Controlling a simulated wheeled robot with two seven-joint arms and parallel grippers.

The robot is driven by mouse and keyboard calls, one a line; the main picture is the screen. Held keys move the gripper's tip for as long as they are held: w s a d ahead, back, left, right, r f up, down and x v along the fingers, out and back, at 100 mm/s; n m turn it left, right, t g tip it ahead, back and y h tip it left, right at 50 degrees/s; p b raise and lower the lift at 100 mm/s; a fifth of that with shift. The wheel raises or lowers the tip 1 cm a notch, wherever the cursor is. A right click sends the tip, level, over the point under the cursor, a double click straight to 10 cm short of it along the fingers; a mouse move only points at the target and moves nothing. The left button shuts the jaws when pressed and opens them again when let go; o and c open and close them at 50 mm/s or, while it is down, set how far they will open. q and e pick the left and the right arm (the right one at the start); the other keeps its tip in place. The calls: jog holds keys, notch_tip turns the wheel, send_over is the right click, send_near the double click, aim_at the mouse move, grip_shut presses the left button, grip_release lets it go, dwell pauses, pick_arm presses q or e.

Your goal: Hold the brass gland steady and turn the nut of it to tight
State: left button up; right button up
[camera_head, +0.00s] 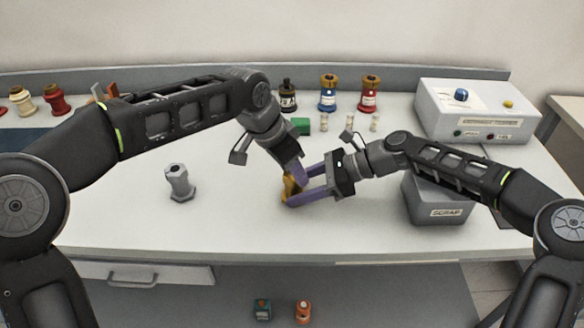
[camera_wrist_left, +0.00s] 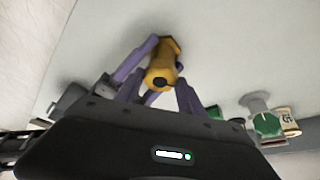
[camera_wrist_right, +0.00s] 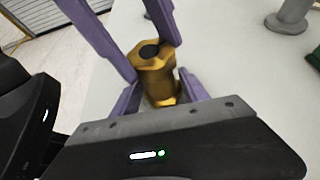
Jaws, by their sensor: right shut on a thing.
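The brass gland (camera_head: 290,187) is at the middle of the table, partly hidden by both grippers. In the right wrist view the gland (camera_wrist_right: 155,75) shows a hexagonal top with a dark hole; in the left wrist view (camera_wrist_left: 162,70) its hole faces the camera. My right gripper (camera_head: 295,188) is shut on the gland's body from the right, its purple fingers on either side. My left gripper (camera_head: 298,173) reaches down from above at the gland's upper end. Its fingers straddle the top with a gap visible on one side.
A grey hex-based fitting (camera_head: 179,182) stands to the left. The grey scrap bin (camera_head: 437,205) is at the right, beneath my right arm. A control box (camera_head: 474,112), a green block (camera_head: 301,125) and coloured bushings (camera_head: 328,93) stand at the back. The front of the table is clear.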

pick_arm(q)
jog(key=c, duration=0.8)
pick_arm(e)
jog(key=shift+f, duration=0.15)
pick_arm(q)
jog(key=shift+m, duration=0.3)
jog(key=m, duration=0.2)
jog(key=m+g, duration=0.1)
jog(key=m, duration=0.1)
jog(key=shift+w+g+h, duration=0.1)
jog(key=shift+g+h, duration=0.2)
jog(key=shift+h, duration=0.1)
jog(key=o, duration=1.4)
pick_arm(e)
jog(key=shift+d, duration=0.1)
